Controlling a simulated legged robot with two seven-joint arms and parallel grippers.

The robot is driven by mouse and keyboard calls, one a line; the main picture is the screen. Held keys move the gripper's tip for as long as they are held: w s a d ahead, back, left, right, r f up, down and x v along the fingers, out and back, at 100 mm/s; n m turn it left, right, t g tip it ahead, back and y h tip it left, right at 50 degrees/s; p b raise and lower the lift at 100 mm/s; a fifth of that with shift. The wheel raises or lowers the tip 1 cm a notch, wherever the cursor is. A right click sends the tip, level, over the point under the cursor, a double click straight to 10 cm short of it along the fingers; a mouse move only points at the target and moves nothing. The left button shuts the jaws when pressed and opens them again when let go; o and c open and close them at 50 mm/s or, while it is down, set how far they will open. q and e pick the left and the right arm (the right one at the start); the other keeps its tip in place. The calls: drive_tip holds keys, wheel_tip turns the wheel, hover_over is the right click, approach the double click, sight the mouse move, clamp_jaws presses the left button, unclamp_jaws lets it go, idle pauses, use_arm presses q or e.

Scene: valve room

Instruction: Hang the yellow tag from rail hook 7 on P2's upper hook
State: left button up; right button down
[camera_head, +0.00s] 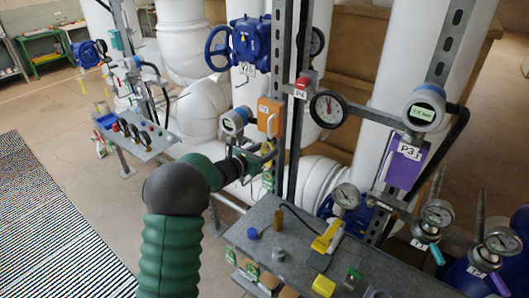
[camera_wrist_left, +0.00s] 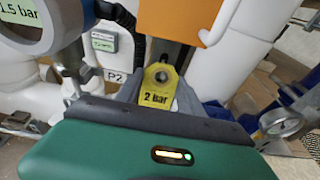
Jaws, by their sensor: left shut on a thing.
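My left gripper (camera_head: 254,160) is at the P2 pipe stand, just below an orange box (camera_head: 270,116). In the left wrist view, the gripper (camera_wrist_left: 160,100) is shut on a yellow tag (camera_wrist_left: 156,97) marked "2 bar". The tag is upright, with its round eye at the top, below the orange box (camera_wrist_left: 185,20). P2's upper hook is not clearly visible, and I cannot tell whether the eye is around a hook. My right gripper is not in view.
A round "1.5 bar" gauge (camera_wrist_left: 25,22) stands close at left in the wrist view. A grey bench (camera_head: 270,242) with a yellow lever (camera_head: 327,236) and a yellow block (camera_head: 323,286) is in front. A dial gauge (camera_head: 328,109) and purple P3 box (camera_head: 407,162) are at right.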

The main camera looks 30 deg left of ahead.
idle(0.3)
use_arm(q)
drive_tip(key=o, duration=1.5)
